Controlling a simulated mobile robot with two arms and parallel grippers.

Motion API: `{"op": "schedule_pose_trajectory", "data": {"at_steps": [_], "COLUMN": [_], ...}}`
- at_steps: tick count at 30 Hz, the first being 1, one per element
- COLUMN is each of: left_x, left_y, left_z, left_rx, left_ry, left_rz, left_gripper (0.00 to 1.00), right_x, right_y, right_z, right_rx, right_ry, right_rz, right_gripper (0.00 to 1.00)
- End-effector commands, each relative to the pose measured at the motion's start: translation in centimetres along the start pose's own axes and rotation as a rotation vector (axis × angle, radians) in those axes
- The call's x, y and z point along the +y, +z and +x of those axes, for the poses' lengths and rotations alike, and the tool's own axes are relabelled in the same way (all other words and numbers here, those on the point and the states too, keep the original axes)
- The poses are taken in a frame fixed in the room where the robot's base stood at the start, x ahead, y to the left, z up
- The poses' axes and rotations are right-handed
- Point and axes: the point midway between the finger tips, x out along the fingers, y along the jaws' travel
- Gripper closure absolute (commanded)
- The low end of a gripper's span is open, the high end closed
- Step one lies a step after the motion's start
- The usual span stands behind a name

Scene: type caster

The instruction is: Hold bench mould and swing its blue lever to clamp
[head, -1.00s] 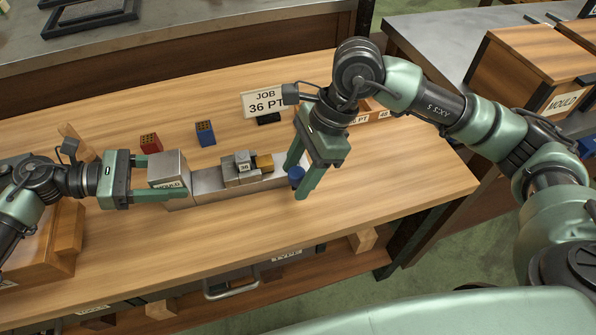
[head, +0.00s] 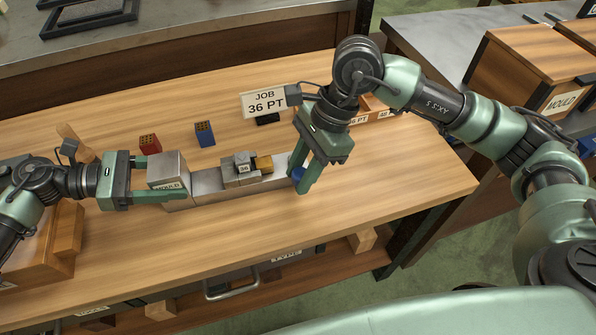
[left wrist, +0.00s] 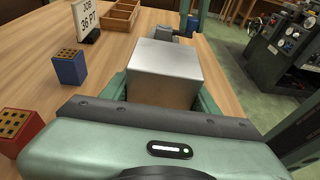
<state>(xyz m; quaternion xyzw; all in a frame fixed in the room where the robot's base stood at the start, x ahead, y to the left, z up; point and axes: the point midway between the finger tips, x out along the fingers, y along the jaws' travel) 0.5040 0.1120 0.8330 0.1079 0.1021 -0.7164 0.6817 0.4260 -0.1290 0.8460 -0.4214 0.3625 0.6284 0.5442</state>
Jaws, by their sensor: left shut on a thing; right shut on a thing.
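The bench mould (head: 207,183) is a grey metal block with a long bar, lying on the wooden bench; its label is partly covered. My left gripper (head: 160,180) is shut on the mould's block end, which also fills the middle of the left wrist view (left wrist: 165,70). A small block marked 36 (head: 242,168) and a brass piece (head: 264,163) sit on the bar. The blue lever (head: 298,173) is at the bar's right end, mostly hidden by fingers. My right gripper (head: 305,178) is shut on it, pointing down.
A JOB 36 PT sign (head: 265,102) stands behind the mould. A red block (head: 150,144) and a blue block (head: 205,133) with holes stand behind it. A wooden case (head: 376,108) is behind my right gripper.

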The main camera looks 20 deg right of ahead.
Motion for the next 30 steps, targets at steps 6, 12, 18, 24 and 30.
{"op": "schedule_pose_trajectory", "data": {"at_steps": [6,12,18,24,30], "left_x": [0.1,0.1,0.1,0.1,0.2], "left_y": [-0.7,-0.7,-0.7,-0.7,-0.7], "left_z": [0.0,0.0,0.0,-0.1,-0.1], "left_rx": [0.010,0.010,0.010,0.011,0.011], "left_ry": [0.006,0.007,0.008,0.009,0.010], "left_rz": [-0.008,-0.008,-0.008,-0.008,-0.008], "left_gripper": [0.82,0.82,0.82,0.82,0.82], "right_x": [0.4,0.4,0.1,-0.3,-1.0], "right_y": [-1.1,-2.2,-3.2,-4.3,-5.3], "right_z": [-0.3,-0.8,-1.2,-1.6,-2.0], "right_rx": [0.001,-0.001,-0.002,-0.002,-0.002], "right_ry": [0.074,0.148,0.221,0.294,0.364], "right_rz": [-0.158,-0.332,-0.510,-0.685,-0.856], "right_gripper": [1.00,1.00,1.00,1.00,1.00]}}
